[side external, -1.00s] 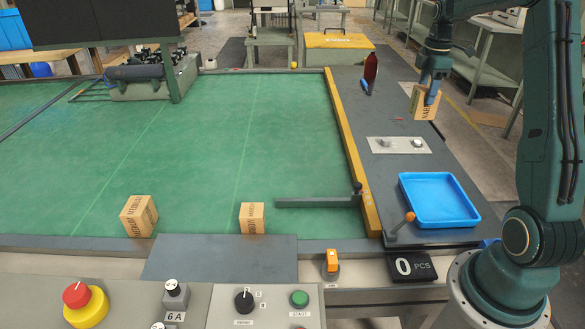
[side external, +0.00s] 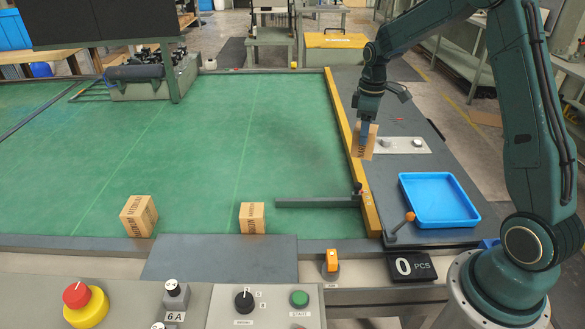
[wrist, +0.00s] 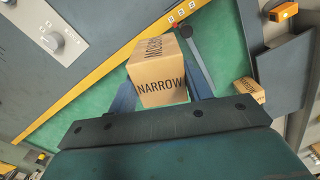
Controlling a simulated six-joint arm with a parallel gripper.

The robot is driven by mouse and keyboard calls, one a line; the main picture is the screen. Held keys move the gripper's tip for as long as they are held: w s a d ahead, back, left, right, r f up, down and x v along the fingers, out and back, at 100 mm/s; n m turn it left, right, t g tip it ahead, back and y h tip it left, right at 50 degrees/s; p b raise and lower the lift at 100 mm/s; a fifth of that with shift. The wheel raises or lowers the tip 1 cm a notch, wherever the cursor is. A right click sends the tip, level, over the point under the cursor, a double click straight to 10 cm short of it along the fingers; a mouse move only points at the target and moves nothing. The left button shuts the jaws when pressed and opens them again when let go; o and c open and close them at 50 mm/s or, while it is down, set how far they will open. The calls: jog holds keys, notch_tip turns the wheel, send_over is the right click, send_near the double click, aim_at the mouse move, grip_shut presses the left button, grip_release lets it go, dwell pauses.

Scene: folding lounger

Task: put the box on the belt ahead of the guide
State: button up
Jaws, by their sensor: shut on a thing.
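My gripper (side external: 365,143) is shut on a cardboard box (side external: 371,153). In the side view the box hangs over the yellow rail at the belt's right edge, partly covered by a finger. In the wrist view the box (wrist: 160,80) sits between the fingers, printed NARROW on the near face. The green belt (side external: 200,140) spreads to the left of the gripper. The guide, a grey bar (side external: 315,202), reaches left over the belt from a pivot on the rail, nearer the camera than the held box. It also shows beyond the box in the wrist view (wrist: 197,58).
Two other boxes stand on the belt's near side, one at left (side external: 138,216) and one (side external: 252,218) left of the guide's tip. A blue tray (side external: 438,200) and an orange-knobbed lever (side external: 402,226) are on the right bench. The belt's middle is clear.

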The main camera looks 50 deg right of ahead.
jog(key=s+a+f+m, duration=0.1)
jog(key=a+f, duration=0.3)
jog(key=a, duration=0.5)
jog(key=s+a+f+m, duration=0.1)
jog(key=a+f+m, duration=0.2)
jog(key=a, duration=0.7)
jog(key=shift+a+f+m, duration=0.3)
jog(key=shift+f+m, duration=0.1)
jog(key=shift+f, duration=0.2)
jog(key=w+a+r+m, duration=0.6)
jog(key=w+a+m, duration=0.2)
jog(key=m, duration=0.5)
jog(key=w+a+r+m, duration=0.7)
jog(key=w+a+m, duration=0.2)
jog(key=m, duration=0.5)
jog(key=shift+w+a+r, duration=0.2)
jog(key=shift+w+a, duration=0.1)
jog(key=shift+w, duration=0.05)
jog(key=shift+f, duration=0.1)
